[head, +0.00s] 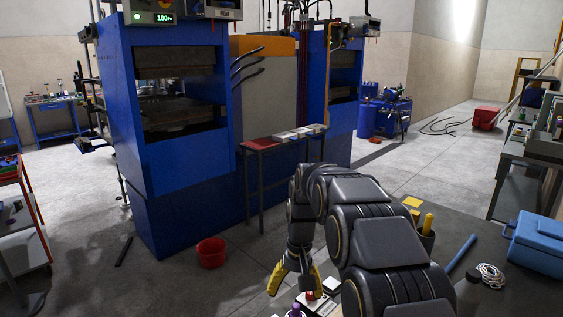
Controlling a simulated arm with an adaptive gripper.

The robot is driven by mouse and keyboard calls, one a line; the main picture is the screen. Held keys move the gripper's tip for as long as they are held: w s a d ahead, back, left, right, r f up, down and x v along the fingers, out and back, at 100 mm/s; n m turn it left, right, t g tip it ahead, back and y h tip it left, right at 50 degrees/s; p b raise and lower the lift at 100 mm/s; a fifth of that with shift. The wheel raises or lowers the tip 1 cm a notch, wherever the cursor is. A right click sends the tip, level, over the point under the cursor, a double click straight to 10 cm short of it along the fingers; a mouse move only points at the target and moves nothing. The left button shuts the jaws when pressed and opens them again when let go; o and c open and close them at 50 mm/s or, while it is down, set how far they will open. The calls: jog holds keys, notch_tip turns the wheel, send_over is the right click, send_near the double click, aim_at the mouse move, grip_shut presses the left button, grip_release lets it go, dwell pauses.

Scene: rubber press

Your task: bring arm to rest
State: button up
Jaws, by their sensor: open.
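My arm, dark grey and jointed, rises from the lower right of the head view, arches over and points down. My gripper (292,279) has yellow fingers and hangs at the near left edge of the dark worktable (476,222). It is open. Small items, one of them with a red top, lie close by its fingers. I cannot tell whether the gripper touches any of them. My arm hides part of the worktable.
A blue press (187,160) stands ahead at the left. A narrow red-topped table (284,138) stands beside it. A red bucket (211,252) is on the floor. The worktable holds a cup with yellow handles (427,236), a blue rod (462,254) and a blue box (538,243).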

jog(key=s+d+r, duration=0.2)
jog(key=s+r, duration=0.1)
jog(key=s, duration=0.6)
jog(key=s+d+r, duration=0.3)
jog(key=s+r, duration=0.1)
jog(key=s, duration=0.4)
jog(key=s+d+f+g, duration=0.1)
jog(key=s+d+f, duration=0.1)
jog(key=s, duration=1.5)
jog(key=shift+d+h, duration=0.2)
jog(key=shift+h, duration=0.1)
